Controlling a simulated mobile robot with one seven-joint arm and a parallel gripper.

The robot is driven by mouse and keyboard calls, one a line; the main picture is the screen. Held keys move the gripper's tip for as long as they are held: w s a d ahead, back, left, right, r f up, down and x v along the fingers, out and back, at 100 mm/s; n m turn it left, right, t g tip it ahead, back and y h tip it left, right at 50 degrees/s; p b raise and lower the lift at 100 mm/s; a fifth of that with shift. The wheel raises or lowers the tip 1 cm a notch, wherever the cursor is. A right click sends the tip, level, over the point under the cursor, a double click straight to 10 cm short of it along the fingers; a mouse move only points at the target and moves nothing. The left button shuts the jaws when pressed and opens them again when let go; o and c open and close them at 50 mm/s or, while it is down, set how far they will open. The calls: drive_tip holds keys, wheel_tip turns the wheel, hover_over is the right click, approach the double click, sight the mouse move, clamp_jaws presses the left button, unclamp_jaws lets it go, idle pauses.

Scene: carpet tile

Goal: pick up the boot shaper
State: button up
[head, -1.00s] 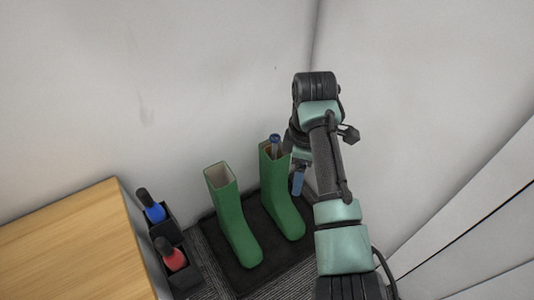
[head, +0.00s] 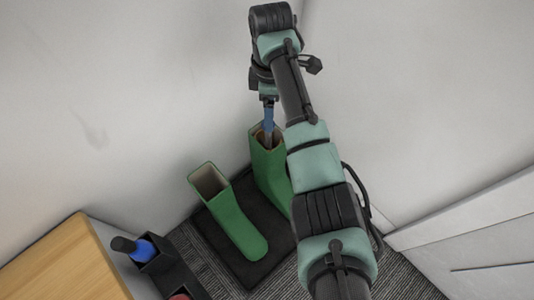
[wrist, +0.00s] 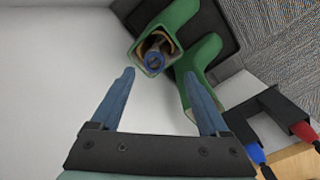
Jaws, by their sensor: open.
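The boot shaper (wrist: 154,61) stands inside one of two green boots, its round blue top showing in the boot's opening in the wrist view. That boot (wrist: 178,17) is the right one in the head view (head: 268,172); my arm hides part of it. The lower part of the shaper is hidden in the boot. My gripper (wrist: 160,75) is open and empty, with its two blue fingers spread. In the head view my gripper (head: 268,122) points down above the right boot's opening. The shaper's top appears between and beyond the fingertips.
The left boot (head: 236,222) stands empty beside it on a black tray (head: 215,237). Grey walls stand close behind and to the right.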

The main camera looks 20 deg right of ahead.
sight(268, 150)
wheel_tip(268, 150, down, 3)
drive_tip(key=shift+r+b, duration=0.1)
drive_tip(key=shift+b, duration=0.35)
drive_tip(key=f+b, duration=0.3)
drive_tip(key=w+f+b, duration=0.1)
drive_tip(key=f, duration=0.1)
drive_tip(key=shift+f, duration=0.2)
drive_tip(key=shift+r, duration=0.1)
clamp_jaws()
idle(0.8)
